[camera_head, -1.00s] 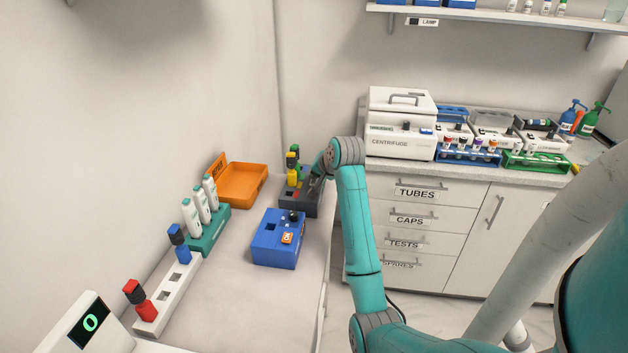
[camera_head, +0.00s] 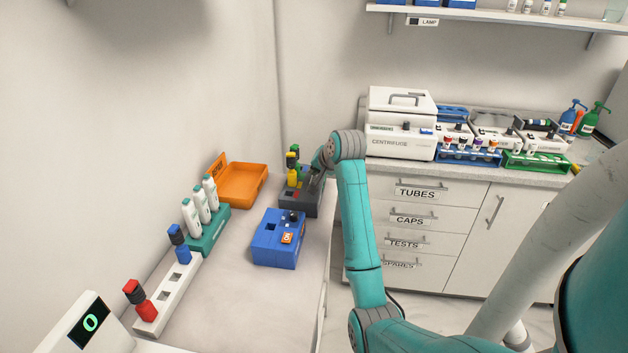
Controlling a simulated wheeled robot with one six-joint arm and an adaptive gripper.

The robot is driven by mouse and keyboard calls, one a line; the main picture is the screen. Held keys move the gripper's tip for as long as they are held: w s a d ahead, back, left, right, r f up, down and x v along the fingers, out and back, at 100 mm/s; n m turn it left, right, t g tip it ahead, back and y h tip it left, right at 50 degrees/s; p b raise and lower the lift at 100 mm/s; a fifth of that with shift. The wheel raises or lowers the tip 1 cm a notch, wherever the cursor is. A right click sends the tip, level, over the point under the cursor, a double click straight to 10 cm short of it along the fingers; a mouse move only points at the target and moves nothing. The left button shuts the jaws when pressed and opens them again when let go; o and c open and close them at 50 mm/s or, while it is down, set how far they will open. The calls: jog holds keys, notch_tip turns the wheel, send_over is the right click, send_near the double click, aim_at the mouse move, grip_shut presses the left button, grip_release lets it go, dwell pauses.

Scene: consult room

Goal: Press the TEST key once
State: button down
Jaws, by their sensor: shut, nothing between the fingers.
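No lettering that reads TEST can be made out on a key in the head view. My gripper (camera_head: 313,182) is small and dark, at the right part of a dark grey box (camera_head: 314,209) at the far end of the counter. Its fingers look closed, and I cannot tell whether they touch the box top. A small red patch (camera_head: 296,195) shows on the box, left of my gripper. A yellow and green item (camera_head: 293,172) stands upright at the box's back left. My wrist hides the box's back right.
A blue box (camera_head: 268,250) with a black knob and an orange patch stands nearer. An orange tray (camera_head: 243,186), a teal rack (camera_head: 210,230) of white bottles and a white holder (camera_head: 165,295) line the wall. Bare counter lies in front of the blue box.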

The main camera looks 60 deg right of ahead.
jog(key=shift+r, duration=0.1)
jog(key=shift+r, duration=2.4)
